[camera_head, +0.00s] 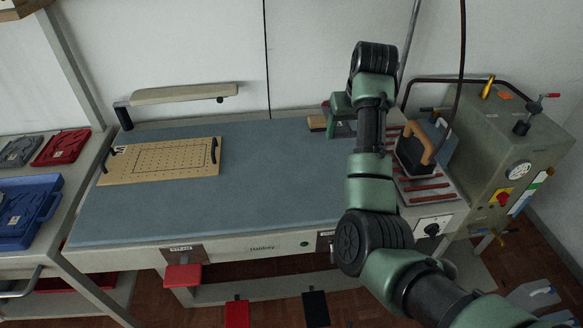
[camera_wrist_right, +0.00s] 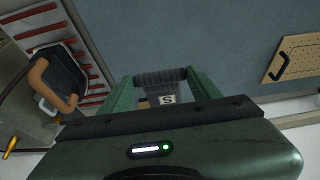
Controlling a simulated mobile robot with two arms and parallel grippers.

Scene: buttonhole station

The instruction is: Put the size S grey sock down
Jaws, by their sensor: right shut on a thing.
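The grey sock (camera_wrist_right: 160,78) is a dark grey ribbed piece with a white label marked S, seen in the right wrist view. My right gripper (camera_wrist_right: 165,88) is shut on it, with a green finger on each side. In the head view my right gripper (camera_head: 341,114) is over the back right part of the blue-grey table top (camera_head: 270,195). There the sock is mostly hidden, and I cannot tell whether it touches the table. My left gripper is not in view.
A wooden pegboard (camera_head: 165,160) lies at the table's left. A small tan block (camera_head: 317,123) is beside the right gripper. An iron (camera_head: 415,150) stands on a red-striped rest (camera_head: 425,187) at the right. The table's middle is clear. Blue tray (camera_head: 28,212) far left.

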